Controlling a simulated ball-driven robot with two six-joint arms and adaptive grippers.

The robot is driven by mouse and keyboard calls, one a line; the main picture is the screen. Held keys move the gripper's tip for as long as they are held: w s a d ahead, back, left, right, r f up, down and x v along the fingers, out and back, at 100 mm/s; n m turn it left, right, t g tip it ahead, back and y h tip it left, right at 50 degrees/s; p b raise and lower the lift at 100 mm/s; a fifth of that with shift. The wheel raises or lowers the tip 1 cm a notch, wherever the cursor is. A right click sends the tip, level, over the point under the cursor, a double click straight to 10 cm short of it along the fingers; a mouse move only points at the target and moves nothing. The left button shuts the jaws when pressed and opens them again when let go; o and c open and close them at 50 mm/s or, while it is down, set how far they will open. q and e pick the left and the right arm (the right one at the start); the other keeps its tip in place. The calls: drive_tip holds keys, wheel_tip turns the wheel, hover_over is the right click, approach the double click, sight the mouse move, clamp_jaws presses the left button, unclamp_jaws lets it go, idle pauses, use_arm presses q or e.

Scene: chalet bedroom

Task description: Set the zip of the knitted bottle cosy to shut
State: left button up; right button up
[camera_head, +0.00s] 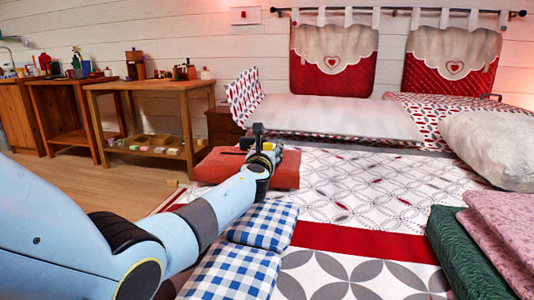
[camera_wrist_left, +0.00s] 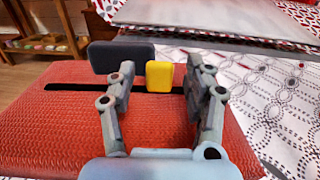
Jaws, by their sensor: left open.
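The cosy is a red, knit-textured, box-like piece (camera_head: 215,166) lying on the bed's near left side. In the left wrist view its red top (camera_wrist_left: 50,118) has a long dark slot (camera_wrist_left: 70,87) running across it. A small yellow zip tab (camera_wrist_left: 159,74) stands up at the slot. A dark rounded plate (camera_wrist_left: 121,54) stands just left of the tab; I cannot tell what it belongs to. My left gripper (camera_head: 262,150) reaches over the cosy. My right gripper is out of view.
Blue checked cushions (camera_head: 235,270) lie below my left arm. Folded green (camera_head: 465,255) and pink (camera_head: 505,225) cloths are at the right. A white pillow (camera_head: 490,150) lies behind them. Wooden tables (camera_head: 150,87) stand back left. The patterned bedcover (camera_head: 350,185) is clear right of the cosy.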

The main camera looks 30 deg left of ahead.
use_arm(q)
drive_tip(key=shift+w, duration=0.1)
clamp_jaws()
idle(0.4)
drive_tip(key=shift+a, duration=0.1)
